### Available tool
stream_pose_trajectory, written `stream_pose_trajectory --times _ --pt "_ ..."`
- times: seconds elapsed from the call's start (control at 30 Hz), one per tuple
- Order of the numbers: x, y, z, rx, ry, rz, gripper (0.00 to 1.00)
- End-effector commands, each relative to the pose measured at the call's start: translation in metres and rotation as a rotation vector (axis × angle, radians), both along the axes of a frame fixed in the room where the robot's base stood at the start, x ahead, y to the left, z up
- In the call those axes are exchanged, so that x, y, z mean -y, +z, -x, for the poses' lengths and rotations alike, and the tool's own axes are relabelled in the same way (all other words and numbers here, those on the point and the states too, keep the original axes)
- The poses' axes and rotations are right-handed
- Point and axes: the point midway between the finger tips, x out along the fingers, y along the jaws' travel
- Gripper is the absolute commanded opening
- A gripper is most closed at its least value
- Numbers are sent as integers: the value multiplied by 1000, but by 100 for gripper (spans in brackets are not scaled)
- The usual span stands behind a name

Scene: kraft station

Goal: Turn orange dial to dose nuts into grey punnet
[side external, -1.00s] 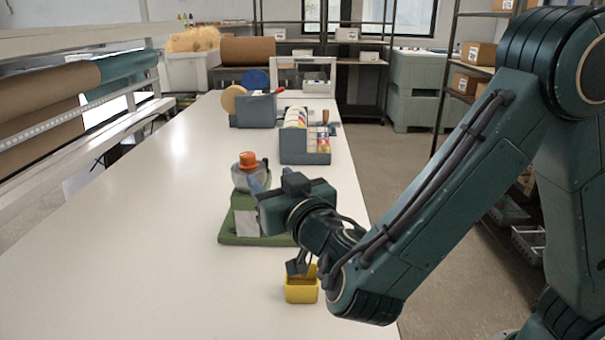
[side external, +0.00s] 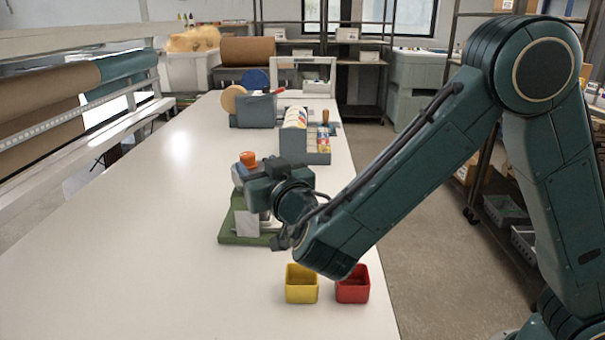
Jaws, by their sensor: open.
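The orange dial (side external: 248,158) sits on top of the dispenser, which stands on a green base (side external: 232,236). A pale panel of the dispenser (side external: 246,222) shows below my gripper. My gripper (side external: 254,184) is open, in front of the dispenser's upper part and just below and right of the dial in the picture. Its fingertips are mostly hidden, and I cannot tell whether they touch the dispenser. The clear body under the dial is largely covered by my gripper. I cannot make out a grey punnet; the area under the dispenser is partly hidden.
A yellow punnet (side external: 302,291) and a red punnet (side external: 352,291) stand side by side near the table's right edge, below my wrist. A grey sectioned bin (side external: 305,157) and a blue-grey holder (side external: 253,112) stand farther back. The table's left side is clear.

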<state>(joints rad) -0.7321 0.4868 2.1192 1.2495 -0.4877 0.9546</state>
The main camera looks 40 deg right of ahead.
Motion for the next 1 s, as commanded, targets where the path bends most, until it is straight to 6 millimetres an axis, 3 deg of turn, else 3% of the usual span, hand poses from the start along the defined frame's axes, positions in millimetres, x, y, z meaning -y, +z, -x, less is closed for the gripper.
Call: stream_pose_trajectory --times 0.3,0.5,0.93,1.0 --pt "14 0 -46 2 -3 0 49" --pt "18 0 -64 1 -2 0 49" --pt "19 0 -71 1 0 0 49" --pt "19 0 -70 1 0 0 37"
